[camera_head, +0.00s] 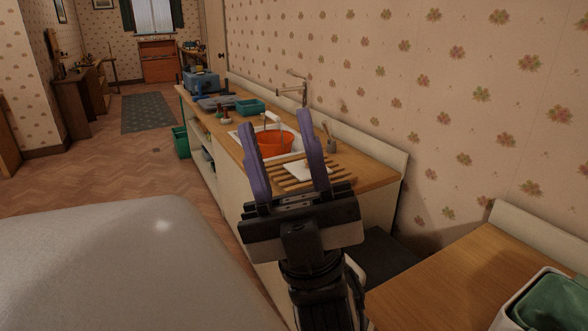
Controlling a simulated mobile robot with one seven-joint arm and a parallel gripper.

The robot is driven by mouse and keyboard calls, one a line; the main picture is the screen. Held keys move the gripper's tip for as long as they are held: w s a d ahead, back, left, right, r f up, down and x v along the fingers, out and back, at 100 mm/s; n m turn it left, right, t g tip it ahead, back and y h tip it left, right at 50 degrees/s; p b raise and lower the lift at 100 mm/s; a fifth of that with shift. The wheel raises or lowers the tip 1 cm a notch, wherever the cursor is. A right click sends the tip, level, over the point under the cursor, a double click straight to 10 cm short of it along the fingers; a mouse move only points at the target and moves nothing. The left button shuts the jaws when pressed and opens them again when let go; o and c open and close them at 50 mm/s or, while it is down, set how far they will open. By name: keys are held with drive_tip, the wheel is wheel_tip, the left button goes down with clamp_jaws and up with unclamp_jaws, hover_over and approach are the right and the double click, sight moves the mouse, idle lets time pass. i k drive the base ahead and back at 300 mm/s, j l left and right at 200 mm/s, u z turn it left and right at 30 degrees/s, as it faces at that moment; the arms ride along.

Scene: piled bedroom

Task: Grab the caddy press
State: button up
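I cannot tell for sure which thing is the caddy press. A flat white square plate (300,172) with what looks like a small knob lies on a slatted wooden rack (280,180) by the sink, and it may be the press. My gripper (278,121) has two purple fingers spread wide, with nothing seen between them. It is in front of the counter from this camera, and the fingers frame the sink area and the plate. The right finger and the gripper body hide part of the rack. No contact with the plate can be made out.
A green tray (250,106) and blue box (201,83) stand farther along the counter (370,176). A green-and-white tub (550,303) is at lower right. A pale rounded surface (100,265) fills lower left.

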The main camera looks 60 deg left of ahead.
sight(300, 169)
drive_tip(key=u, duration=1.55)
drive_tip(key=i+j, duration=0.25)
drive_tip(key=i+j+z, duration=0.15)
drive_tip(key=j, duration=0.2)
drive_tip(key=i+j, duration=0.3)
drive_tip(key=i+j+z, duration=0.15)
drive_tip(key=j, duration=0.2)
drive_tip(key=i+j, duration=0.25)
drive_tip(key=i+j+z, duration=0.1)
drive_tip(key=j, duration=0.35)
drive_tip(key=i+j+z, duration=0.1)
drive_tip(key=i+j, duration=0.35)
drive_tip(key=j, duration=0.3)
drive_tip(key=i+l, duration=0.4)
drive_tip(key=l+z, duration=0.05)
